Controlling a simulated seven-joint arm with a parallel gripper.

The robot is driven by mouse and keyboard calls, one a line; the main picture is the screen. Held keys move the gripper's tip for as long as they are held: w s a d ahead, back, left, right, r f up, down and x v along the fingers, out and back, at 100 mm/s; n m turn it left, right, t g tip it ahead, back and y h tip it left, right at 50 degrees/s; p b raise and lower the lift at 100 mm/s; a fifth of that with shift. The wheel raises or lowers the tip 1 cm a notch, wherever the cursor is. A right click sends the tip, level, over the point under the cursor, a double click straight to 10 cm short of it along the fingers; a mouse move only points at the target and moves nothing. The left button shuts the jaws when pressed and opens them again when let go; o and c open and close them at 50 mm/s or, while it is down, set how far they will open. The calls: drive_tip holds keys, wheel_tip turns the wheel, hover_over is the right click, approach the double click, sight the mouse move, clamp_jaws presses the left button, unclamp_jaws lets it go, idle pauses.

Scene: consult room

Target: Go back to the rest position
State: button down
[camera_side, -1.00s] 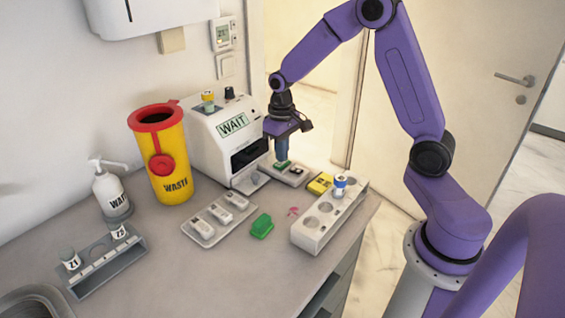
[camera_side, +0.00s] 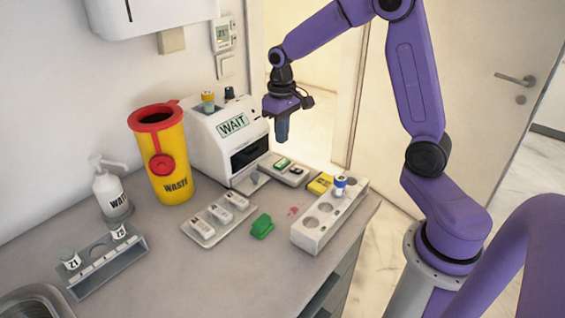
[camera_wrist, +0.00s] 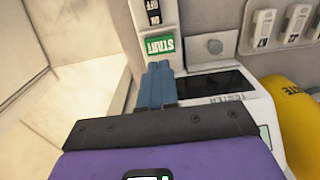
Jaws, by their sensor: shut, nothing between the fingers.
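My gripper (camera_side: 282,136) is shut and empty. It hangs in the air above the small grey panel (camera_side: 293,178) that carries a green START button (camera_side: 283,164) and a dark ON/OFF switch (camera_side: 296,171). The wrist view shows the two blue fingers of my gripper (camera_wrist: 158,72) side by side, pointing at the green START button (camera_wrist: 160,46). The white tester (camera_side: 216,148) with a WAIT display (camera_side: 233,125) stands just left of my gripper. Its dark slot shows in both views.
A yellow waste bin (camera_side: 175,165), a white bottle (camera_side: 110,192) and a tube rack (camera_side: 105,265) stand at the left. A tray of white cassettes (camera_side: 203,236), a green object (camera_side: 262,227), a yellow box (camera_side: 320,184) and a white holed rack (camera_side: 308,240) are on the counter (camera_side: 215,285).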

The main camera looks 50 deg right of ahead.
drive_tip(key=s+a+r+n, duration=0.3)
drive_tip(key=s+a+n, duration=0.3)
drive_tip(key=s+a, duration=0.5)
drive_tip(key=s+n, duration=0.6)
drive_tip(key=s, duration=1.1)
drive_tip(key=shift+s+f+n, duration=0.3)
drive_tip(key=shift+s+f, duration=0.05)
drive_tip(key=shift+s, duration=0.05)
